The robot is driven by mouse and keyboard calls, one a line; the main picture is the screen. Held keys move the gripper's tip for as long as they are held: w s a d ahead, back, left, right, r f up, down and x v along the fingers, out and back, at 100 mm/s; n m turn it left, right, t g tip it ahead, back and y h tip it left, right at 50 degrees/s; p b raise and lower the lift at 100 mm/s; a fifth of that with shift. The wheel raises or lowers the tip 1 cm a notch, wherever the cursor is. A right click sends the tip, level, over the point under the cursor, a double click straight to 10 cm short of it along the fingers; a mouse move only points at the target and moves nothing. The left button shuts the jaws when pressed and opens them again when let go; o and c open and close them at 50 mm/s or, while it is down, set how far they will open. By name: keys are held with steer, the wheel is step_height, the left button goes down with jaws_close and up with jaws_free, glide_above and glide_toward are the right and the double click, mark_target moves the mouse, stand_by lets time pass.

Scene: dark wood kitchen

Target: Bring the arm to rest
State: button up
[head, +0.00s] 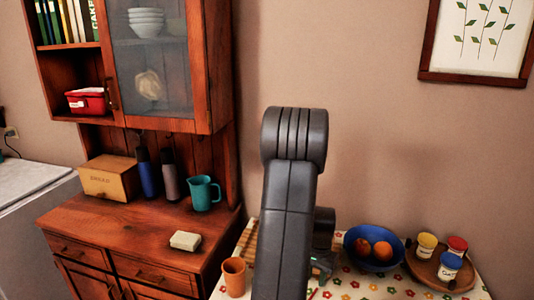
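My grey arm (287,205) stands up in the middle of the head view, with its bent joint at the top in front of the bare wall. A further dark link of mine shows behind it on the right. A small part of what looks like my gripper (322,265) shows low behind the arm, over the flowered tablecloth. Its fingers are hidden, so I cannot tell whether it is open or holds anything.
The table (362,287) bears an orange cup (234,277), a blue fruit bowl (371,262) and a wooden tray (426,273) with three small tubs. A wooden hutch (130,245) stands left, with a teal pitcher (203,193) and white block (185,240).

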step_height(320, 180, down, 7)
steer(key=shift+f, duration=0.2)
steer(key=shift+r+p, duration=0.2)
steer(key=shift+p, duration=0.15)
